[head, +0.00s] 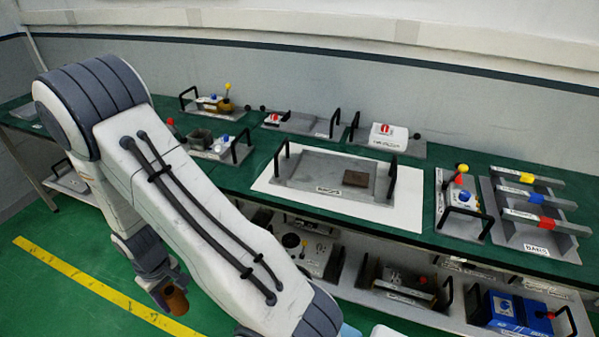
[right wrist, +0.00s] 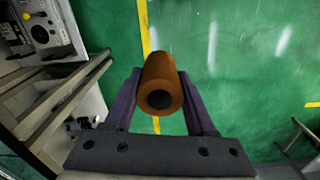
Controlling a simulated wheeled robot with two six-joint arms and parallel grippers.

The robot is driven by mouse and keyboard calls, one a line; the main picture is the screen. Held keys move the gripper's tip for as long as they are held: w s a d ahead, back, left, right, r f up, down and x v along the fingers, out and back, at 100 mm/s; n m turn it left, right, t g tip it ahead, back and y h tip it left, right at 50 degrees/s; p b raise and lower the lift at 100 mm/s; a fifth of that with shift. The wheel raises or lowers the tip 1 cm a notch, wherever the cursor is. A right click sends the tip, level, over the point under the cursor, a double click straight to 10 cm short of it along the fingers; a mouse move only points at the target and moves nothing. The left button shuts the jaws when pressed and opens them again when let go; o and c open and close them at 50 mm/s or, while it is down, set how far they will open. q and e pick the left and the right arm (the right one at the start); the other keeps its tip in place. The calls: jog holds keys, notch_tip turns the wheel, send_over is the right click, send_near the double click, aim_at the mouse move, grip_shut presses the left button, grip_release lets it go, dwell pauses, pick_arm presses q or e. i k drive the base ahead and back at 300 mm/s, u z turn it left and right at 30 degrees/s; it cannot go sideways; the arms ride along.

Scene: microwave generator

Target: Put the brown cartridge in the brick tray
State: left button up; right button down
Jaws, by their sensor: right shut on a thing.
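The brown cartridge (head: 176,301) is a short cylinder. In the right wrist view the cartridge (right wrist: 160,84) sits between the two dark fingers, its round end with a dark centre facing the camera. My right gripper (head: 165,290) is shut on it and holds it over the green floor, in front of the bench and left of the tray. The brick tray (head: 318,168) is a grey tray with black handles and a label, on a white mat on the bench. One dark brown brick (head: 355,179) lies at its right side. My left gripper is not in view.
A bar tray (head: 535,238) and a small grey tray with coloured knobs (head: 462,200) stand right of the white mat (head: 400,212). Several small units line the back of the green bench. A shelf below holds more trays and a blue box (head: 505,311). Open floor lies at the left.

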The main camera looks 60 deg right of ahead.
aim_at(334, 175)
jog(key=z, duration=1.55)
